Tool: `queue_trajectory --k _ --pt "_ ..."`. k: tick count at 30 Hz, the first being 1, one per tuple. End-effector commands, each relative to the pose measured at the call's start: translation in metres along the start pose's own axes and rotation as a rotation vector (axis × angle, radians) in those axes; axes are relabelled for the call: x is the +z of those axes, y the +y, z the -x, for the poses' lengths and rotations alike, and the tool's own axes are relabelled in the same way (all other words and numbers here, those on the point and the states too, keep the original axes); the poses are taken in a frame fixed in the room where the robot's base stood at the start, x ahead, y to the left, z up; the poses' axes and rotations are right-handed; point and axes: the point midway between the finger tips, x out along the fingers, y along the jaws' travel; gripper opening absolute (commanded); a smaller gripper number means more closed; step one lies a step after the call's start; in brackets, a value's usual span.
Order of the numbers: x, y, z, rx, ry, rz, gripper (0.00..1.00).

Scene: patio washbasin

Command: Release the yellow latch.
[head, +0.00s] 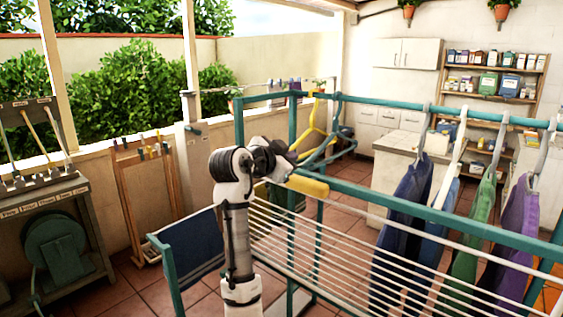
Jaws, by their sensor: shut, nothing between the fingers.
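The yellow latch (309,186) is a short, thick yellow bar on the teal rail of the drying rack (420,223). It lies roughly along the rail, near the rail's left end. My gripper (288,172) is just left of and above the latch's left end. It is shut with nothing held. Its fingertips are small and partly hidden by the dark wrist, so I cannot tell whether they touch the latch.
A wooden stand (130,195) is farther left.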

Motion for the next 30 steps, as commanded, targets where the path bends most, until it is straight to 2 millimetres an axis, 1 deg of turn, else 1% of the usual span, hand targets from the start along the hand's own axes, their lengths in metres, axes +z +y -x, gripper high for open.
queue_trajectory --k 1,3,9,12,15,18,28,30 --pt "0.008 -0.001 0.016 -0.008 0.001 0.000 0.00" --pt "0.009 -0.003 0.034 -0.009 0.001 -0.001 0.00" --pt "0.008 -0.008 0.074 -0.006 0.000 -0.001 0.00" --pt "0.008 -0.010 0.088 -0.005 0.000 0.001 0.00" --pt "0.007 -0.011 0.095 -0.004 0.000 0.001 0.00" --pt "0.006 -0.011 0.099 -0.002 0.000 0.001 0.00" --pt "0.006 -0.011 0.099 -0.002 0.000 0.001 0.00" --pt "0.009 -0.017 0.103 -0.036 0.012 0.016 0.00"
